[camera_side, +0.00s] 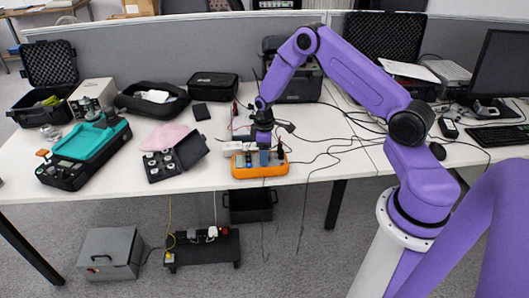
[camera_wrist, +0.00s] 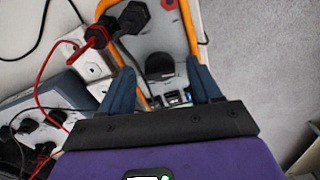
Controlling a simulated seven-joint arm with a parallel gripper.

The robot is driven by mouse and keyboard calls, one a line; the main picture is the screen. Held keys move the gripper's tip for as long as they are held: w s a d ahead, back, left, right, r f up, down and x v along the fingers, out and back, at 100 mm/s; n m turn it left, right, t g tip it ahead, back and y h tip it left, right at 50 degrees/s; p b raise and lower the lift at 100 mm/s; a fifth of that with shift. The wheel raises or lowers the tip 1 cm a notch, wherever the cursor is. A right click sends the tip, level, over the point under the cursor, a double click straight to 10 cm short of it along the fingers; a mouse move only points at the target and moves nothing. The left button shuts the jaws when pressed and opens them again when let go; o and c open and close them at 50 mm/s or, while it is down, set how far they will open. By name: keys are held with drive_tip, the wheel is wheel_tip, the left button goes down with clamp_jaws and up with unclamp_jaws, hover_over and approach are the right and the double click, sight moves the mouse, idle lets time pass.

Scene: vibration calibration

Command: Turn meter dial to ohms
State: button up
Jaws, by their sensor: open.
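The orange-edged meter (camera_side: 243,165) lies on the white table below my gripper (camera_side: 264,155) in the side view. In the wrist view, the meter's orange rim (camera_wrist: 190,22) and grey face (camera_wrist: 160,38) show beyond my gripper (camera_wrist: 160,68). Its two blue fingers are spread apart with nothing clearly held between them. A dark rounded part, probably the dial (camera_wrist: 160,66), lies between the fingertips in the picture. Whether they touch it, and which setting it points to, I cannot tell. A red plug (camera_wrist: 99,37) and a black plug sit at the meter's upper left.
Cables run across the table around the meter. A power strip (camera_wrist: 40,130) with dark plugs is close on the left in the wrist view. An open case of grey parts (camera_side: 170,165) and a teal-topped instrument (camera_side: 85,140) stand to the left. The table's front edge is close to the meter.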

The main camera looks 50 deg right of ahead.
drive_tip(key=shift+c, duration=0.3)
drive_tip(key=c, duration=1)
drive_tip(key=shift+m, duration=0.4)
drive_tip(key=m, duration=0.2)
drive_tip(key=shift+m, duration=2.4)
